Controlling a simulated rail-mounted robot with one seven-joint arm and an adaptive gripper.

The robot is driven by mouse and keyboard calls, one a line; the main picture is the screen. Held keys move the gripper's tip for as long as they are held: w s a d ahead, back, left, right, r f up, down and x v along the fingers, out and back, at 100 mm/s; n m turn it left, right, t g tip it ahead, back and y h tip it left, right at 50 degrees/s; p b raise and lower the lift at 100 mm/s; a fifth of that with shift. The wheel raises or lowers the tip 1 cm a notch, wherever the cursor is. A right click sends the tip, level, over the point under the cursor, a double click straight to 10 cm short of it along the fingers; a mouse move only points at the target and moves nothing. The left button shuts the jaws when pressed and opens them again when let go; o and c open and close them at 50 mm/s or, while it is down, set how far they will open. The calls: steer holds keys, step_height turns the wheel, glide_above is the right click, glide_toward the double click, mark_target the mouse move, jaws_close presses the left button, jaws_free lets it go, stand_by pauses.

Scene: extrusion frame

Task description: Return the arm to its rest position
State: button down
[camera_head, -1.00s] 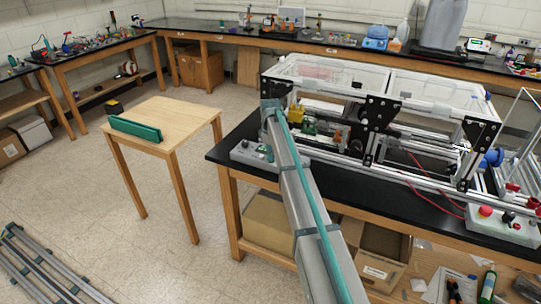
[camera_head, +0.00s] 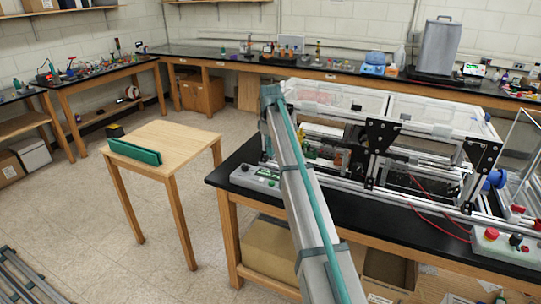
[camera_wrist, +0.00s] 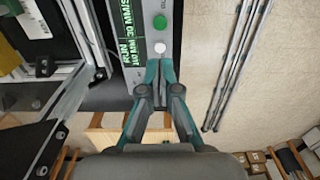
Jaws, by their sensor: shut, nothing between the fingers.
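My arm (camera_head: 303,190) reaches up from the bottom of the head view, its upper end beside the left end of the extrusion frame (camera_head: 350,105) on the black bench. My gripper (camera_wrist: 160,66) shows in the wrist view with its teal fingers together and nothing between them. Its tips appear over or near a grey control box with a green display (camera_wrist: 128,40), a green button and a white button. A grey control box (camera_head: 256,178) also stands at the bench's left corner in the head view. The gripper cannot be made out clearly in the head view.
A small wooden table (camera_head: 185,145) with a green piece (camera_head: 135,152) on it stands left of the bench, with open floor between them. Metal rails (camera_head: 25,275) lie at the lower left. A box with a red button (camera_head: 505,245) sits on the bench at right.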

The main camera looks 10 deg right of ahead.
steer(key=shift+f, duration=0.1)
steer(key=s+f+m, duration=0.6)
steer(key=s+f, duration=1.8)
steer(key=f, duration=0.4)
steer(key=s+f+m+g, duration=0.1)
steer(key=s+f+g, duration=0.1)
steer(key=s+f, duration=0.7)
steer(key=s+f+m+g, duration=0.2)
steer(key=s+f, duration=0.7)
steer(key=s, duration=1.3)
steer(key=s+f+m+g+b, duration=0.1)
steer(key=s+f+m+g, duration=0.1)
steer(key=s+f, duration=0.8)
steer(key=s+g, duration=0.1)
steer(key=s, duration=0.4)
steer(key=shift+s+d, duration=0.15)
steer(key=shift+d, duration=0.05)
steer(key=shift+f, duration=0.1)
